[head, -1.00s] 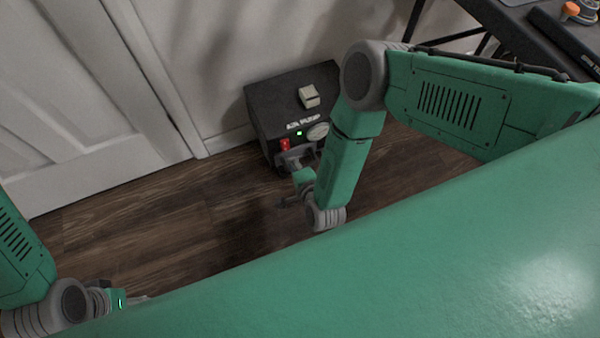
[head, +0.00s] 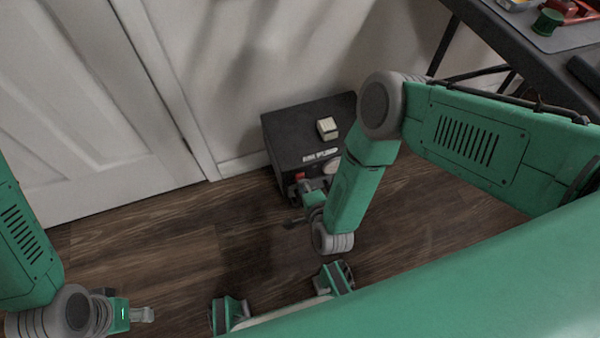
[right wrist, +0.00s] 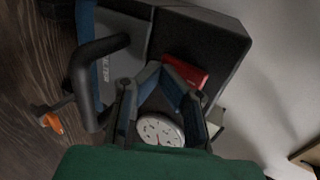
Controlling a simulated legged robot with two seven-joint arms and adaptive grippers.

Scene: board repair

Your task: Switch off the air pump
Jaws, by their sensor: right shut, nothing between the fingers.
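The air pump (head: 290,120) is a black box on the floor against the wall. Its red switch (head: 299,176) is on the front face, low at the left. In the right wrist view the red switch (right wrist: 185,72) is right beside the tips of my right gripper (right wrist: 163,72). This gripper is shut and empty; whether it touches the switch I cannot tell. A round white gauge (right wrist: 160,130) shows behind the fingers. In the head view my right gripper (head: 296,190) is at the pump's front, partly hidden by my arm. My left gripper (head: 142,314) is at the lower left, away from the pump.
A pale block-like part (head: 327,127) sits on the pump's top. A white door (head: 90,120) is at the left. A dark table (head: 500,50) stands at the upper right. The wooden floor (head: 170,235) left of the pump is clear. A black handle (right wrist: 112,48) shows near the right gripper.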

